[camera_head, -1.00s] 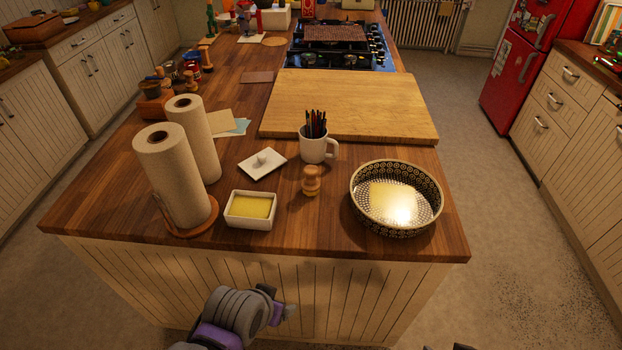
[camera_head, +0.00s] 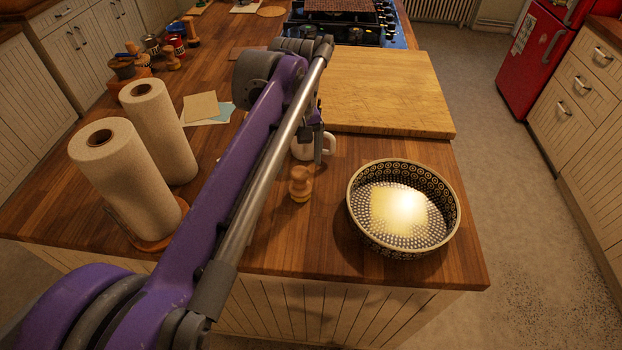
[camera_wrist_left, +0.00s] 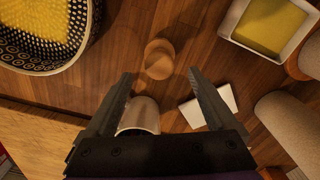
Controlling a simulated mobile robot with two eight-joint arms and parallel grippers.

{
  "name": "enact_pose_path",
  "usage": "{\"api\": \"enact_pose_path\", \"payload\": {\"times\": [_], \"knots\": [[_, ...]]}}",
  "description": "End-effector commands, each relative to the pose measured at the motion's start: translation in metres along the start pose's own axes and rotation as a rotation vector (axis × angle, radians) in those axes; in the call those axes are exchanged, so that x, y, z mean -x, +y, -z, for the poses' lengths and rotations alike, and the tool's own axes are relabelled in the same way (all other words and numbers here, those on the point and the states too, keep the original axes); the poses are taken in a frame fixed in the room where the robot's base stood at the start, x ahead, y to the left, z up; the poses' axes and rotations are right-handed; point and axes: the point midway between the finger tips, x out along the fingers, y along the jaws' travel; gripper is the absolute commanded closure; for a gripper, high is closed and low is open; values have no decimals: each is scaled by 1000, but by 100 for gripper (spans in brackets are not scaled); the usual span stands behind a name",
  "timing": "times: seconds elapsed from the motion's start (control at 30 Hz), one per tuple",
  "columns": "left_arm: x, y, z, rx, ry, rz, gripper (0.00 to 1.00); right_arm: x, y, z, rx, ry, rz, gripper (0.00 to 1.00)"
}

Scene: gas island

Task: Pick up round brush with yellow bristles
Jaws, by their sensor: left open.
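The small round brush (camera_head: 300,184) stands upright on the wooden island top, with a knobbed wooden handle. It shows from above in the left wrist view (camera_wrist_left: 159,57); its bristles are hard to make out. My left gripper (camera_head: 318,148) is open and empty, its fingers pointing down behind the brush by the white mug (camera_head: 302,150). In the left wrist view the brush lies just beyond and between the two fingertips (camera_wrist_left: 160,76), apart from them. My left arm crosses the head view. My right gripper is not in view.
A patterned round dish (camera_head: 446,195) stands right of the brush. Two paper rolls (camera_head: 125,180) stand left. A cutting board (camera_head: 385,95) lies behind. Bare wood surrounds the brush.

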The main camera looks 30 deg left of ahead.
Motion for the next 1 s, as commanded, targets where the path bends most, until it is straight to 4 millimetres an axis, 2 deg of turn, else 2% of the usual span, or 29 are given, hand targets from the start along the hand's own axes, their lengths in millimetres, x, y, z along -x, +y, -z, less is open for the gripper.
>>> {"api": "enact_pose_path", "payload": {"times": [0.1,0.37,0.63,0.73,0.97,1.0], "knots": [[-22,0,-1,-3,0,0,10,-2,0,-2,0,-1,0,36],[-44,1,-1,-5,1,-1,10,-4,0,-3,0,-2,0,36],[-82,3,-2,-5,2,-1,10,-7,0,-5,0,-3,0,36],[-89,3,-3,-5,2,-1,10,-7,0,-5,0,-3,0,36],[-90,3,-2,-5,2,-1,10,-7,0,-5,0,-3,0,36],[-90,3,-3,-5,2,-1,17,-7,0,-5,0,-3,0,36]]}}
